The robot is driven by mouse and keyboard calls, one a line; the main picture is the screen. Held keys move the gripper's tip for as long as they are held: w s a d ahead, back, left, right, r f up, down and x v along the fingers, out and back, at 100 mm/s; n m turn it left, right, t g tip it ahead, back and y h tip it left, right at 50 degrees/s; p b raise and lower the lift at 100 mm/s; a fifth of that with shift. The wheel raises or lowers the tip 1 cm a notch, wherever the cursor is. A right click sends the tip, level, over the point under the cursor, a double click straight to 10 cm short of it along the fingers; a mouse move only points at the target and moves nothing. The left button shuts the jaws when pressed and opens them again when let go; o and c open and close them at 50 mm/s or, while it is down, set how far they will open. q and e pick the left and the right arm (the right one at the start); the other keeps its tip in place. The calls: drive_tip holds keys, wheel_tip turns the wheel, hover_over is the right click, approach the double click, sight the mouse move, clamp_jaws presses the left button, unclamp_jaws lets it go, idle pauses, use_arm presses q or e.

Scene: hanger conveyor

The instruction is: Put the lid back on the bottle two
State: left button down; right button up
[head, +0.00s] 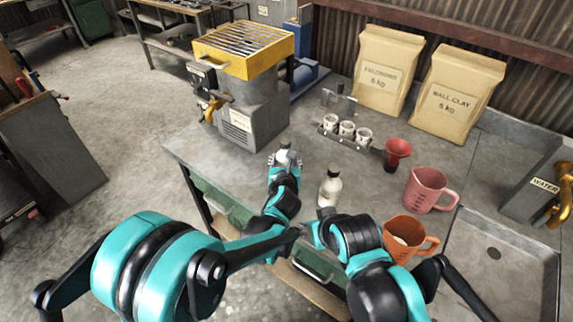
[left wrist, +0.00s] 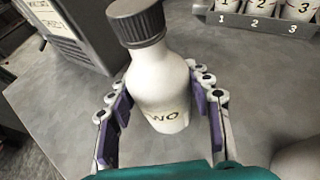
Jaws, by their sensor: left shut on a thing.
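Bottle two (left wrist: 160,82) is white, with "WO" of its label showing in the left wrist view. A dark ribbed lid (left wrist: 135,22) sits on its neck. My left gripper (left wrist: 160,118) is shut on the bottle's body, a finger on each side. In the head view my left gripper (head: 285,166) holds this bottle (head: 286,153) near the table's left edge; its lower part is hidden. A second white bottle (head: 330,188) with a dark top stands to its right. My right arm is close in front of that bottle; its fingers cannot be made out.
A rack (head: 343,139) with numbered cups stands behind, beside a red funnel (head: 397,152). A pink mug (head: 428,190) and an orange mug (head: 406,236) stand at the right, near a sink (head: 500,255). A grey machine (head: 250,118) stands at the back left.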

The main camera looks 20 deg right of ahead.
use_arm(q)
drive_tip(key=shift+d+f, duration=0.15)
drive_tip(key=shift+f, duration=0.1)
drive_tip(key=shift+a+r, duration=0.15)
drive_tip(key=shift+a, duration=0.1)
drive_tip(key=c, duration=1.1)
unclamp_jaws()
drive_tip(key=shift+f, duration=0.25)
drive_tip(key=o, duration=0.4)
drive_tip(key=shift+d, duration=0.1)
drive_tip(key=shift+r, duration=0.1)
